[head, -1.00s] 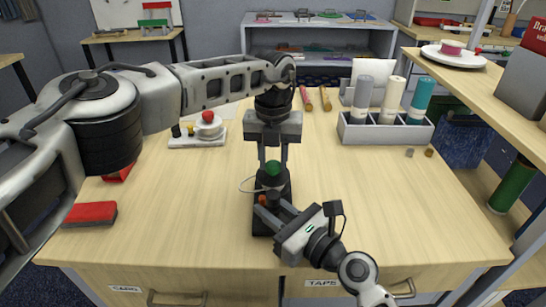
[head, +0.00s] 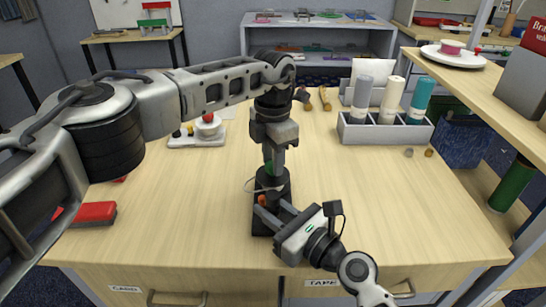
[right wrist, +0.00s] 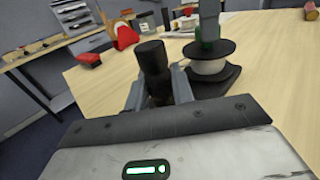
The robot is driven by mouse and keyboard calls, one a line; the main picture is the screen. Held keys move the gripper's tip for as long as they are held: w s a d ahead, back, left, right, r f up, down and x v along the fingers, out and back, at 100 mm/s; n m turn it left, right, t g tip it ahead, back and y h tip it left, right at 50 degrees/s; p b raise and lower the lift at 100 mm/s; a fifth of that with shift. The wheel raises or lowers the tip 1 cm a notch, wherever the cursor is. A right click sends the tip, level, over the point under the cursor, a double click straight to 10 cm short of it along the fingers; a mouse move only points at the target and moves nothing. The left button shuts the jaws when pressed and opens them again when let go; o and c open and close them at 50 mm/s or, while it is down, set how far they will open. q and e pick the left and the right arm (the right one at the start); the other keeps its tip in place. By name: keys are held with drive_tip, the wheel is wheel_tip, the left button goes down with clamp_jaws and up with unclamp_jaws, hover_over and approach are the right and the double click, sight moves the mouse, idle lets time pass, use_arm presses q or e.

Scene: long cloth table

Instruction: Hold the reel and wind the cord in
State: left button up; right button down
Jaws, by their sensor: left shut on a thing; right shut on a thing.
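The reel stands at the front middle of the table, with a black base, black flanges and pale cord wound between them; its spool shows in the right wrist view (right wrist: 210,66). My right gripper (head: 270,212) is low at the front, shut on an upright black post beside the spool; this post stands between the fingers in the right wrist view (right wrist: 152,62). An orange spot (head: 262,199) shows near the fingers.
A grey rack (head: 385,133) with grey, cream and teal cylinders stands at the back right. A red block (head: 95,213) lies at the left, and a red-topped white device (head: 207,125) stands behind. Table right of the reel is clear.

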use_arm(q)
drive_tip(key=m, duration=0.3)
drive_tip(key=shift+m, duration=2.3)
drive_tip(key=o, duration=1)
drive_tip(key=shift+r, duration=0.15)
wheel_tip(320, 180, up, 12)
drive_tip(key=shift+f, duration=0.1)
